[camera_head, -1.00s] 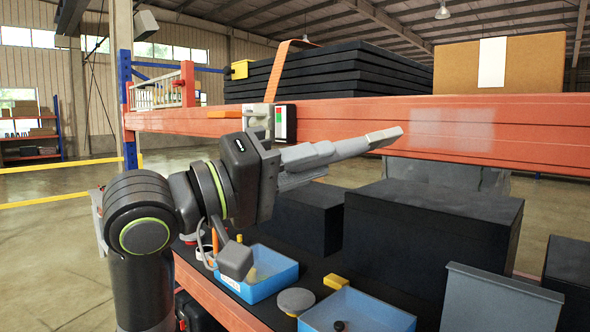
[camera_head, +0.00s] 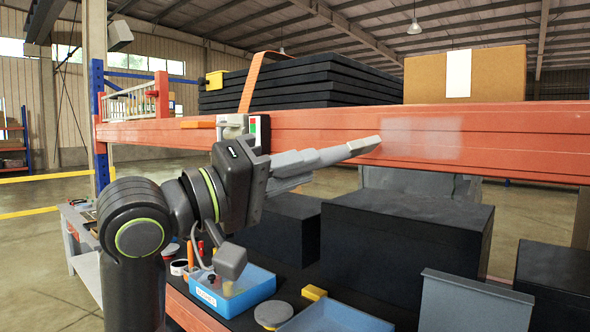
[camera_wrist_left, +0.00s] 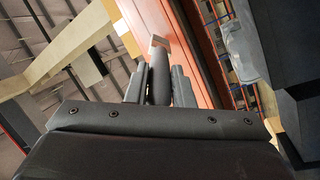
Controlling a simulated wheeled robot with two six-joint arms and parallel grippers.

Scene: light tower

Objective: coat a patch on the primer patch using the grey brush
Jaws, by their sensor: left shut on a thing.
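My left gripper (camera_head: 292,164) is shut on the grey brush (camera_head: 363,145) and holds it roughly level, pointing right. The brush's handle also shows between the fingers in the left wrist view (camera_wrist_left: 160,68). The brush tip is at the front face of the orange-red beam, close to the left edge of the primer patch (camera_head: 420,139). I cannot tell whether the tip touches the beam. The primer patch is a paler, blurry-edged area on the beam. My right gripper is not in view.
The orange beam (camera_head: 530,140) carries a stack of black panels (camera_head: 330,82) and a cardboard box (camera_head: 490,75). Below are black boxes (camera_head: 400,240), blue trays (camera_head: 236,297), a grey round lid (camera_head: 272,315) and a grey panel (camera_head: 475,300). A small device with red and green marks (camera_head: 259,131) sits behind my wrist.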

